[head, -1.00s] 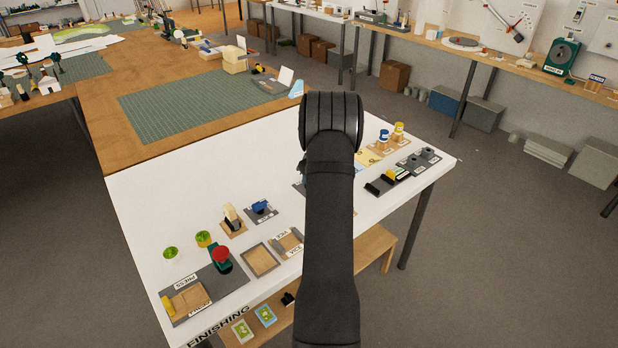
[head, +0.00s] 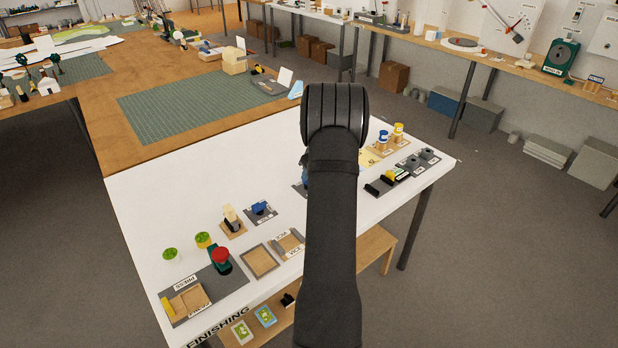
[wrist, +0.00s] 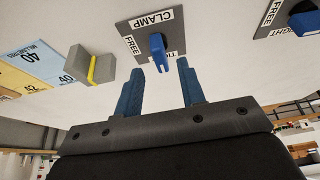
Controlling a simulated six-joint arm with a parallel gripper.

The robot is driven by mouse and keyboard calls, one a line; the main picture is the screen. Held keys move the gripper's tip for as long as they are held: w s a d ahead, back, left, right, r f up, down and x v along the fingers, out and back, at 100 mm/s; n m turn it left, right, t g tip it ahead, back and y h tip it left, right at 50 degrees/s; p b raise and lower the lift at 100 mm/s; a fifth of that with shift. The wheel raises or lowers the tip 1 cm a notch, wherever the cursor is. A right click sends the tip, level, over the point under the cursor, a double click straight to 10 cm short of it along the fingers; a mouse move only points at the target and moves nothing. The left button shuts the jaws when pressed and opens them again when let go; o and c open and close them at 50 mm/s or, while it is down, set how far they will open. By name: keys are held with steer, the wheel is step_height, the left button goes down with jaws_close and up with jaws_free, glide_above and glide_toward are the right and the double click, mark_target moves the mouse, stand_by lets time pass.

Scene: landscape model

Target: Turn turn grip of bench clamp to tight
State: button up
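In the wrist view the bench clamp is a dark grey plate (wrist: 185,37) with a white CLAMP label, a FREE label and a partly hidden label starting "TI". Its blue turn grip (wrist: 157,48) stands out from the plate, its near end pointing toward my gripper, between the two lower labels. My gripper (wrist: 160,72) is open, with one blue finger on each side of the grip's near end. The fingers appear apart from the grip, with nothing between them that I can see touching. In the head view my arm hides most of the clamp.
A second plate with a blue grip (wrist: 304,22) is at the upper right of the wrist view. A grey block with a yellow band (wrist: 91,67) and number cards (wrist: 33,70) lie left. In the head view, a red-topped press (head: 221,256) stands on the white table (head: 150,190).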

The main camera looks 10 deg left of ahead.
steer(key=v, duration=1.3)
steer(key=shift+s+r, duration=0.2)
steer(key=shift+r, duration=0.1)
steer(key=shift+d, duration=0.15)
steer(key=x, duration=1.7)
steer(key=shift+w+f, duration=0.2)
steer(key=shift+r, duration=0.15)
